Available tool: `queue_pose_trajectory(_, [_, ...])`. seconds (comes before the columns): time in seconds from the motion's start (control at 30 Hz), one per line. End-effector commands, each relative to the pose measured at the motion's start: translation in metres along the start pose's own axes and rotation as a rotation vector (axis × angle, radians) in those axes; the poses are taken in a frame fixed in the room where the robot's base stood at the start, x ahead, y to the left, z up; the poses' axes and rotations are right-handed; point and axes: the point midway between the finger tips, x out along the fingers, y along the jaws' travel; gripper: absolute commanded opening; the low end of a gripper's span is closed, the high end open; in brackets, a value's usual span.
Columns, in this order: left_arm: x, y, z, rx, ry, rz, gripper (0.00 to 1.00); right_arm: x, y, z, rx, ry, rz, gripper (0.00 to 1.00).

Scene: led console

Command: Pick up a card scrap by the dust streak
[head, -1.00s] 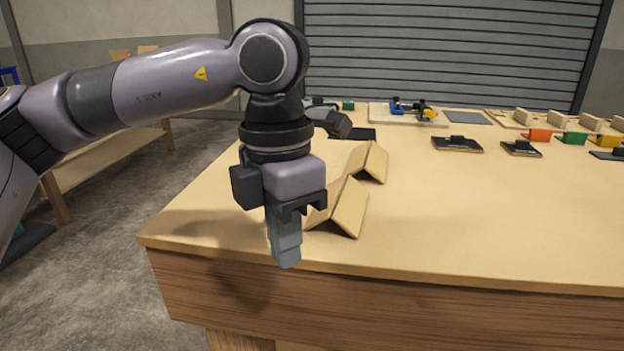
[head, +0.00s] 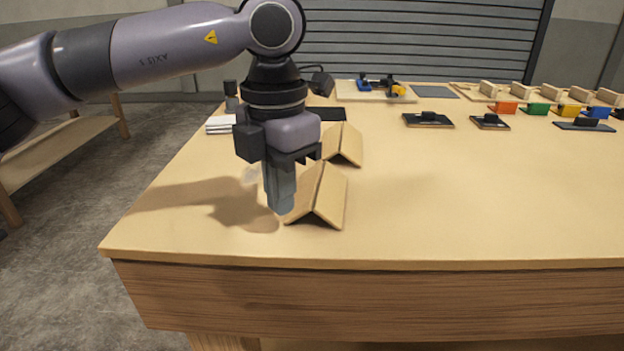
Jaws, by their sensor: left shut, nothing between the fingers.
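Two folded brown card scraps stand like small tents on the table, a near card scrap (head: 330,198) and a far card scrap (head: 346,146) behind it. My left gripper (head: 281,208) points down, shut and empty, just left of the near card scrap. It overlaps that card's left edge in the picture; I cannot tell whether they touch. A faint pale smudge (head: 251,175), perhaps the dust streak, shows left of the fingers, partly hidden by the gripper. My right gripper is out of view.
The wooden table (head: 450,215) is clear to the right and in front. A white stack (head: 222,124) lies behind the left gripper. Black-based items (head: 428,120), coloured blocks (head: 538,109) and a board with blue and yellow parts (head: 350,92) stand farther back.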

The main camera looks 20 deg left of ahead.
Motion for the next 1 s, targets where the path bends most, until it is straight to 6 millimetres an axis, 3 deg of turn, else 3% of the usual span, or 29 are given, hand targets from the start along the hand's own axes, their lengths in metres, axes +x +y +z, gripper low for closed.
queue_pose_trajectory(0.2, [-0.001,-0.001,0.033,-0.001,0.001,-0.001,0.0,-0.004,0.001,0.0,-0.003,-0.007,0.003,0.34])
queue_pose_trajectory(0.4, [0.0,0.0,0.054,0.0,0.001,0.0,0.0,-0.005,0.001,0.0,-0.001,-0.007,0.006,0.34])
queue_pose_trajectory(0.57, [0.015,0.0,0.054,0.0,0.001,-0.001,0.0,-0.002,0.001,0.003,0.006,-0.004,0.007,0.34])
queue_pose_trajectory(1.0, [0.021,0.0,0.053,0.002,0.01,-0.001,0.0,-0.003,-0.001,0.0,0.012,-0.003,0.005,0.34])
